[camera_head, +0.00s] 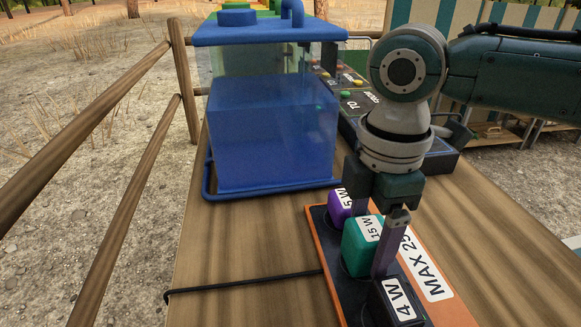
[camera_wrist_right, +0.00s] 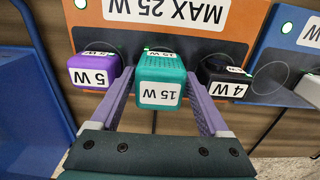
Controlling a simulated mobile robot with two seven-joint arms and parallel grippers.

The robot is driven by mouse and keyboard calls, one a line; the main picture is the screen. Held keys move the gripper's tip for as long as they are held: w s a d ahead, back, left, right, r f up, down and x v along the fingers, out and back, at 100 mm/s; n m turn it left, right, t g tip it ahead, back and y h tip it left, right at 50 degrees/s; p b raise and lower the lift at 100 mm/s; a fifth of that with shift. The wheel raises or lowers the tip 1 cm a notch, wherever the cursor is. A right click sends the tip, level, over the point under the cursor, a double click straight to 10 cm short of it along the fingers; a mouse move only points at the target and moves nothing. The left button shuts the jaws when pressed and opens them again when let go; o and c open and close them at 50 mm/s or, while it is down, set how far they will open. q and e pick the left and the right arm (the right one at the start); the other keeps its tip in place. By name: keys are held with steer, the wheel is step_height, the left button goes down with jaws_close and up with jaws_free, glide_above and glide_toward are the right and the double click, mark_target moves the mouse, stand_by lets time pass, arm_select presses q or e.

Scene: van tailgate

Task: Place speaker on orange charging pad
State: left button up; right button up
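A teal block labelled 15 W with a dotted grille (camera_head: 361,248), which looks like the speaker, stands upright at the orange charging pad (camera_head: 310,222) marked MAX 25 W. It also shows in the wrist view (camera_wrist_right: 161,75). My right gripper (camera_head: 372,230) points down with one finger on each side of the teal block. The fingers lie very close to its sides; I cannot tell whether they press on it. A purple 5 W block (camera_wrist_right: 93,70) stands to its left and a black 4 W block (camera_wrist_right: 226,76) to its right in the wrist view. My left gripper is out of view.
A blue see-through box (camera_head: 270,140) stands behind the pad on the wooden top. A dark panel with coloured buttons (camera_head: 350,104) lies behind my right arm. A blue pad (camera_wrist_right: 289,60) is beside the orange one. A dark cable (camera_head: 240,283) crosses the free wood at left.

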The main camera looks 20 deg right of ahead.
mark_target(370, 228)
steer(key=shift+o, duration=1)
step_height(370, 228, up, 12)
steer(key=p, duration=0.3)
steer(key=s+a+f+m+t+y, duration=0.25)
steer(key=s+a+f+m, duration=0.25)
steer(key=s+a+f, duration=0.4)
steer(key=s+d+m, duration=0.1)
steer(key=s+m, duration=0.1)
steer(key=s+d+m+h, duration=0.1)
steer(key=s+d+m, duration=0.1)
steer(key=m, duration=0.1)
steer(key=s+d+r+m+t+h, duration=0.1)
steer(key=s+d+m, duration=0.1)
steer(key=m, duration=0.1)
steer(key=shift+s+d, duration=0.15)
steer(key=shift+s, duration=0.15)
steer(key=shift+s+d+m, duration=0.25)
steer(key=shift+d+m, duration=0.05)
